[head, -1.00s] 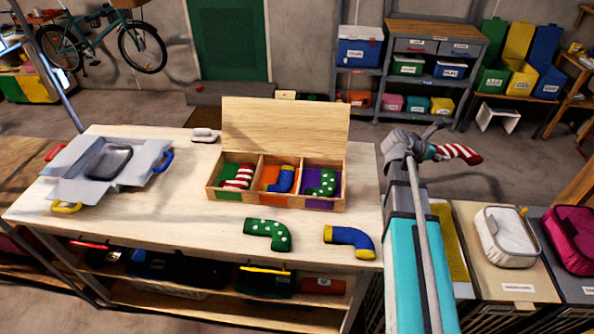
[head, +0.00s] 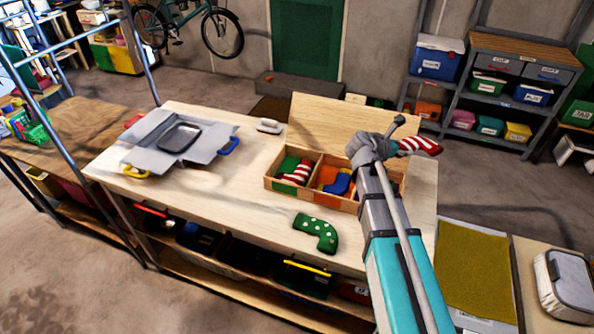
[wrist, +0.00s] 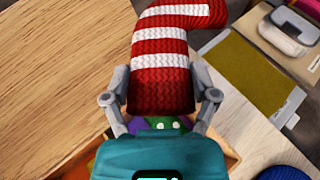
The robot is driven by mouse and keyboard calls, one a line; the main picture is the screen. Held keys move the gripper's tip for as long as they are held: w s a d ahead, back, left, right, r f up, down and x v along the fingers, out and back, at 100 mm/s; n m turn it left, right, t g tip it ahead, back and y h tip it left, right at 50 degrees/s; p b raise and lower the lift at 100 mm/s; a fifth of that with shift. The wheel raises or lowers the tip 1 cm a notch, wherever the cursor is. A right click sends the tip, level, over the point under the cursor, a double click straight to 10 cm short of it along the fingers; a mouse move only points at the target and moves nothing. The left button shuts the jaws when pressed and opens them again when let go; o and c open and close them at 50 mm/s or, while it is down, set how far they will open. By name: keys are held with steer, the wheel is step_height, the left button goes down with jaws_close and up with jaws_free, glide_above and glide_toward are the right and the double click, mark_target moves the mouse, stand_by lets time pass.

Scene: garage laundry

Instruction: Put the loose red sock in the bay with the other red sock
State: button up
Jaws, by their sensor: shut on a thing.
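My gripper (head: 388,147) is shut on the loose red sock (head: 418,146), which has white stripes. In the wrist view the sock (wrist: 160,75) stands up between the two fingers. In the head view, it appears near the right end of the wooden box (head: 273,185). The box's left bay has a green floor and holds the other red striped sock (head: 298,172). The middle, orange bay holds a blue sock (head: 339,183). My arm hides most of the right bay; the wrist view shows a bit of purple and a green sock (wrist: 160,124) there.
A loose green dotted sock (head: 317,232) lies in front of the box on the table. A blue thing (wrist: 285,173) shows at the wrist view's lower right corner. The raised box lid (head: 335,122) stands behind the bays. A grey open carton (head: 150,150) stands at the table's left.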

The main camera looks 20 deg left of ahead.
steer(key=s+a+n+t+y, duration=0.1)
steer(key=s+a, duration=0.5)
steer(key=a, duration=0.8)
steer(key=s+a+r+n+t+y+p, duration=0.1)
steer(key=s+a+n+y, duration=0.3)
steer(key=a, duration=1.1)
steer(key=s+a+n+t+y, duration=0.1)
steer(key=s+a, duration=0.6)
steer(key=a, duration=0.8)
steer(key=shift+s+r+n+t+y, duration=0.3)
steer(key=shift+s+n+y, duration=0.1)
steer(key=shift+n+y, duration=0.6)
steer(key=w+d+f+b, duration=0.2)
steer(key=w+f, duration=0.1)
steer(key=w+d+f+b, duration=0.3)
steer(key=w, duration=0.1)
steer(key=w+d+f+b, duration=0.2)
steer(key=w+f+b, duration=0.1)
steer(key=shift+w+d, duration=0.3)
steer(key=shift+w, duration=0.1)
steer(key=shift+b, duration=0.3)
